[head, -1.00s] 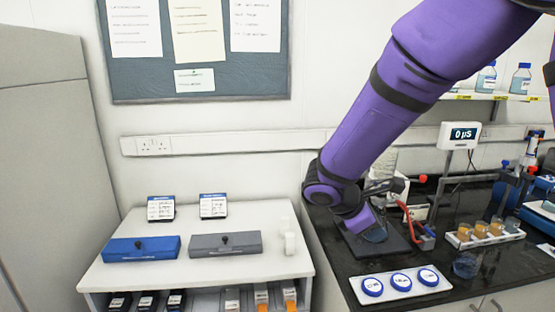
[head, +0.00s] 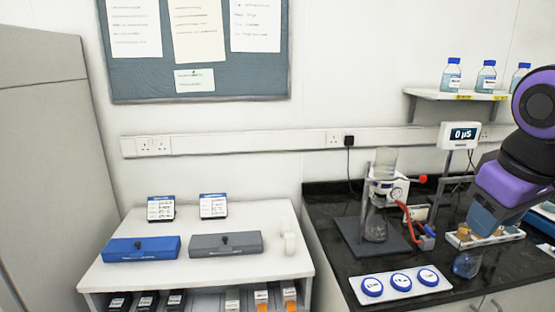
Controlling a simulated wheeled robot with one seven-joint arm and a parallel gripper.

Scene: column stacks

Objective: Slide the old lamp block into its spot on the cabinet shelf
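The white cabinet (head: 130,275) stands at the lower left, with an open shelf under its top. Several dark blocks with pale labels (head: 147,301) stand at the shelf's left, and several pale blocks, some with orange parts (head: 290,296), at its right. The frame's bottom edge cuts them off. I cannot tell which, if any, is the old lamp block, nor which spot is its own. My gripper (head: 482,218) points down over the dark bench at the right, by the tray of amber vials. Its fingers are not clear, and I cannot see whether it holds anything.
A blue lidded box (head: 141,250), a grey one (head: 226,246) and a small white item (head: 289,243) sit on the cabinet top. The bench holds a glass cylinder stand (head: 377,215), a tray of blue caps (head: 400,285), an amber vial tray (head: 512,236) and a beaker (head: 467,265).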

